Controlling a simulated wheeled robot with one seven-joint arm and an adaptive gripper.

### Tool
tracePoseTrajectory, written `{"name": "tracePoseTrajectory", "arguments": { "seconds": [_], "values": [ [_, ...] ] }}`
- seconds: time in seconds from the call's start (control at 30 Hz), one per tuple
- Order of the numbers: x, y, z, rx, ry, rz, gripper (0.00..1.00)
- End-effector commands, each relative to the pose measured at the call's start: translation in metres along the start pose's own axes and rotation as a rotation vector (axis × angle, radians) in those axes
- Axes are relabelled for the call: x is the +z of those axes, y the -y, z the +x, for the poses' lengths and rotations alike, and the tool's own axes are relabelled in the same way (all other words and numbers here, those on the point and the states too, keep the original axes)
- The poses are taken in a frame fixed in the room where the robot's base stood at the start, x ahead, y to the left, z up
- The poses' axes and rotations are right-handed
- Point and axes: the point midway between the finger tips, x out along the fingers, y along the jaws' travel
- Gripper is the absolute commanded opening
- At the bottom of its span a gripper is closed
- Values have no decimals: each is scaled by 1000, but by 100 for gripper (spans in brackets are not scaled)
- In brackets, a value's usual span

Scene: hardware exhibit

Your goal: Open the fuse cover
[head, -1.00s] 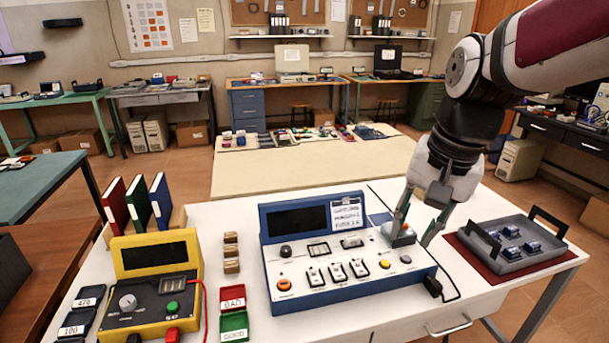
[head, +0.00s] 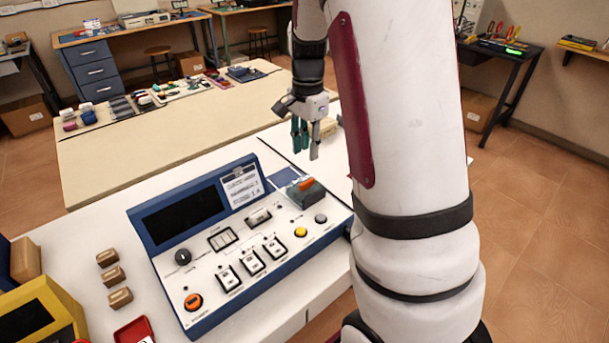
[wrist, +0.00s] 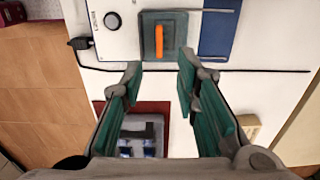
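The fuse cover (head: 306,192) is a small dark green-grey block with an orange bar, at the back right of the blue-edged control panel (head: 240,250). My gripper (head: 306,148) is above and behind the panel, apart from the cover. In the wrist view my gripper (wrist: 160,76) is open and empty, its teal-padded fingers apart, with the cover beyond the fingertips.
A grey tray (wrist: 125,150) with blue parts lies on a dark red mat below my fingers. A black plug and cable (wrist: 80,43) run beside the panel. Several brown blocks (head: 113,276) stand left of it. My arm hides the table's right side in the head view.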

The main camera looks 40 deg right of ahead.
Motion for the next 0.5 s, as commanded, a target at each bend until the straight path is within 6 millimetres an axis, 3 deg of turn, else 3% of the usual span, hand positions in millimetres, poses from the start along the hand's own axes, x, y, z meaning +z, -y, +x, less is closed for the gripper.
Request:
{"name": "tracePoseTrajectory", "arguments": {
  "seconds": [0.3, 0.5],
  "values": [
    [0, -1, 64, 4, 1, -1, 28],
    [0, -1, 90, 3, 1, -2, 28]
  ]
}}
